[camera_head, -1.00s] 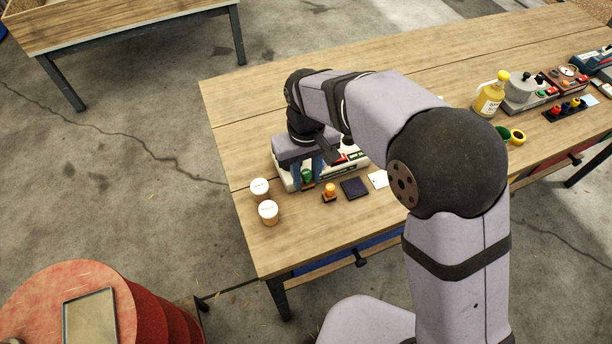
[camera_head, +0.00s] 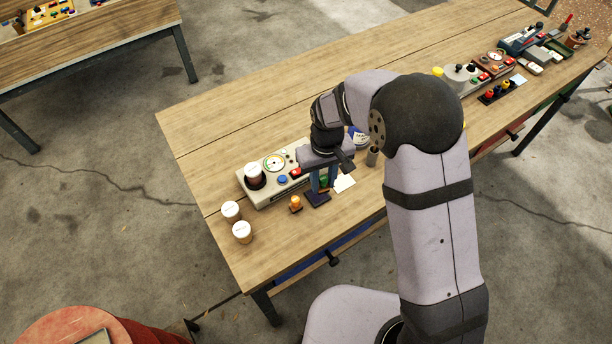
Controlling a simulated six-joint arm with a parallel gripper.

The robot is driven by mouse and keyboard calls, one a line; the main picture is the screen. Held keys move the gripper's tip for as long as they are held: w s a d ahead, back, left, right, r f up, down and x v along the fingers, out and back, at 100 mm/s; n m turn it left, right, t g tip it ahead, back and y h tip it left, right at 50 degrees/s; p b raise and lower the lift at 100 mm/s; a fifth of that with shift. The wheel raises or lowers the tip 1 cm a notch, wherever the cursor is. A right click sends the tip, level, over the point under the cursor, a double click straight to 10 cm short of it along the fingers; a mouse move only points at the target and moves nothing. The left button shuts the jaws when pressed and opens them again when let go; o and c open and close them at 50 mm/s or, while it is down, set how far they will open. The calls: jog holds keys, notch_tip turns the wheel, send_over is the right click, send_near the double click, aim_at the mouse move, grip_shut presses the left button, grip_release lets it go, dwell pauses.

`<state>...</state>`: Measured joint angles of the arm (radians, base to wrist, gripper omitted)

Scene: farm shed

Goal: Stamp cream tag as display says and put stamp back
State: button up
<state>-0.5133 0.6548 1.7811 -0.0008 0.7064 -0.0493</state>
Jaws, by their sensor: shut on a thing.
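My gripper (camera_head: 324,186) is shut on a small stamp with a green handle (camera_head: 323,180). It holds the stamp at the dark ink pad (camera_head: 318,199); I cannot tell whether the stamp touches the pad. A second stamp with an orange handle (camera_head: 296,204) stands on the table to the left of the pad. The pale tag (camera_head: 345,183) lies flat to the right of the pad. The grey-white instrument box (camera_head: 254,192) stands behind, with a dial, a blue button and a red button; any reading on it is too small to tell.
A grey cylinder (camera_head: 373,157) is right of the tag. More devices (camera_head: 497,64) crowd the far right. The back left wooden tabletop (camera_head: 215,125) is clear.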

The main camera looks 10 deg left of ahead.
jog(key=w+n, duration=0.1)
jog(key=w+a+n, duration=0.1)
jog(key=shift+w+a+f+n, duration=0.15)
jog(key=shift+w+a+n, duration=0.1)
jog(key=shift+a+n, duration=0.05)
jog(key=shift+f, duration=0.15)
jog(key=shift+f+b, duration=2.4)
jog(key=shift+f, duration=0.45)
jog(key=shift+s+f, duration=0.1)
jog(key=shift+f, duration=0.5)
dwell(0.3)
jog(key=shift+r, duration=0.1)
notch_tip(320, 180, up, 7)
jog(key=p, duration=0.5)
dwell(0.4)
